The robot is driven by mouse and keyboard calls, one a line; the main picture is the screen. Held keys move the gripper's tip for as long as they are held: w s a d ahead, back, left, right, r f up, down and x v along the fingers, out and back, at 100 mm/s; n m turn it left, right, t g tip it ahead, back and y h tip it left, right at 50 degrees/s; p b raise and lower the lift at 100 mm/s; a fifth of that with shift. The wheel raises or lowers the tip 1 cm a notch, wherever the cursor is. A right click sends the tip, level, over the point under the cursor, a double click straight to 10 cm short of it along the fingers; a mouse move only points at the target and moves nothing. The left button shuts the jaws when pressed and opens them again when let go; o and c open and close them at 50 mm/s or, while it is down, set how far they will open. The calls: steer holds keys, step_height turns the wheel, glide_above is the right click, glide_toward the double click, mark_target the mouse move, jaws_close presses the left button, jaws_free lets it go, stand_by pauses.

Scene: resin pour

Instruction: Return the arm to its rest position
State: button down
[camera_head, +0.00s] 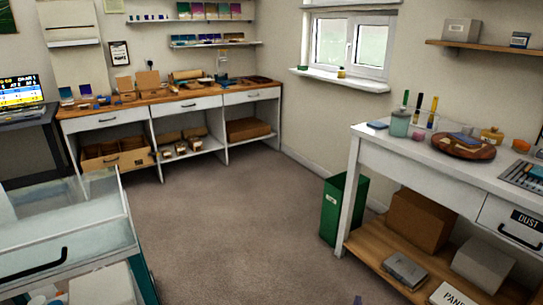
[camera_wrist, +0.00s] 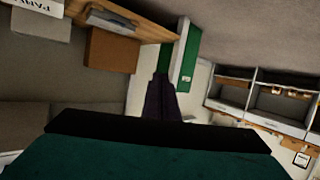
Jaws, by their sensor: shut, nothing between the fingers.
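My gripper (camera_wrist: 162,78) shows in the wrist view as dark purple fingers pressed together, with nothing between them. Behind them, a black and teal part of my own arm fills the bottom of that view. In the head view only a small purple tip, probably of my gripper (camera_head: 357,299), shows at the bottom edge, right of centre. The rest of my arm is out of the head view. The wrist view is turned over, with the floor at the top, and the fingers point into open room, touching nothing that I can see.
A white workbench (camera_head: 455,175) with a lower wooden shelf stands at the right. A green bin (camera_head: 341,215) stands beside it and shows in the wrist view (camera_wrist: 187,55). A wooden-topped counter (camera_head: 180,100) lines the back wall. A clear-sided cabinet (camera_head: 60,235) is at left. The middle floor is clear.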

steer(key=s+a+n+g+y+p, duration=0.4)
steer(key=s+a+g+y+p, duration=0.25)
steer(key=s+a+p, duration=0.8)
steer(key=s+a+r+g+h+b, duration=0.1)
steer(key=s+g, duration=1.1)
steer(key=s, duration=1.2)
steer(key=shift+s+a+r+b, duration=0.25)
steer(key=shift+s+a+b, duration=0.1)
steer(key=shift+a+b, duration=0.35)
steer(key=shift+h, duration=0.25)
